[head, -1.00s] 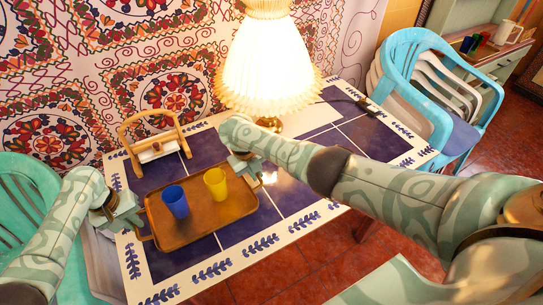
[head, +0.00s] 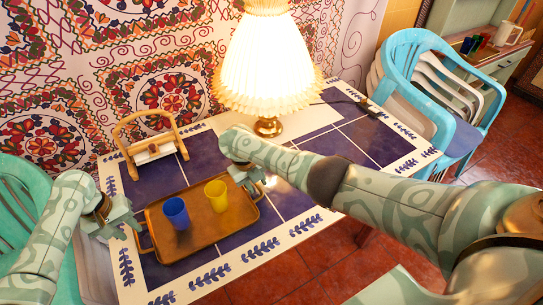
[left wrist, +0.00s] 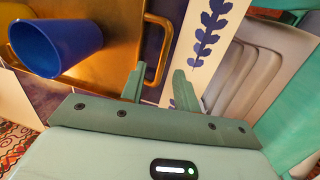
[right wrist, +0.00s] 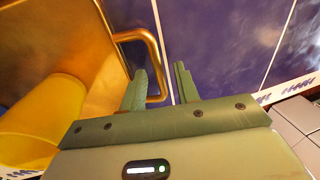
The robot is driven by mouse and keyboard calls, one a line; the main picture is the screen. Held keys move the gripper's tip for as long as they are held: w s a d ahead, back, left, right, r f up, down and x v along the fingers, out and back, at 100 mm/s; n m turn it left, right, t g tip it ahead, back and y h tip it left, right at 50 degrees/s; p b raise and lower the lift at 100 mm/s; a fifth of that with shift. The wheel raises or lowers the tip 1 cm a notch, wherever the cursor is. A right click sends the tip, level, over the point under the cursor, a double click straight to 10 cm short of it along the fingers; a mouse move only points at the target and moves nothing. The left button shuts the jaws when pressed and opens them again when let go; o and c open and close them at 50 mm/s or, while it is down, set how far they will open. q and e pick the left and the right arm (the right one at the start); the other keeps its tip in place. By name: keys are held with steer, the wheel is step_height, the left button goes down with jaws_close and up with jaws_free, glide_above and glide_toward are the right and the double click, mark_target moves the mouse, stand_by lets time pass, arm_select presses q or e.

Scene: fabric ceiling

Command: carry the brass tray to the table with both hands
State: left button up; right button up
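The brass tray (head: 210,232) lies flat on the blue-tiled table (head: 300,196), near its left front part. A blue cup (head: 176,213) and a yellow cup (head: 216,196) stand upright on it. My left gripper (head: 131,228) is open beside the tray's left handle; in the left wrist view its fingers (left wrist: 159,82) are apart with nothing clamped. My right gripper (head: 260,187) is at the right handle; in the right wrist view its fingers (right wrist: 161,80) are apart, with the handle (right wrist: 158,55) near and partly behind one finger. I cannot tell whether that finger touches the handle.
A lit lamp (head: 267,60) stands at the back of the table. A wooden holder (head: 152,142) stands behind the tray, and a dark object (head: 360,101) lies at the back right. Chairs stand left (head: 20,200) and right (head: 432,75). The table's right part is mostly clear.

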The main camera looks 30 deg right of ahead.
steer(key=shift+r, duration=0.15)
arm_select(q)
step_height(320, 180, up, 9)
steer(key=a, duration=0.1)
steer(key=shift+w+a, duration=0.15)
steer(key=shift+a, duration=0.15)
arm_select(e)
steer(key=v, duration=1.1)
steer(key=shift+r, duration=0.35)
steer(key=shift+a, duration=0.1)
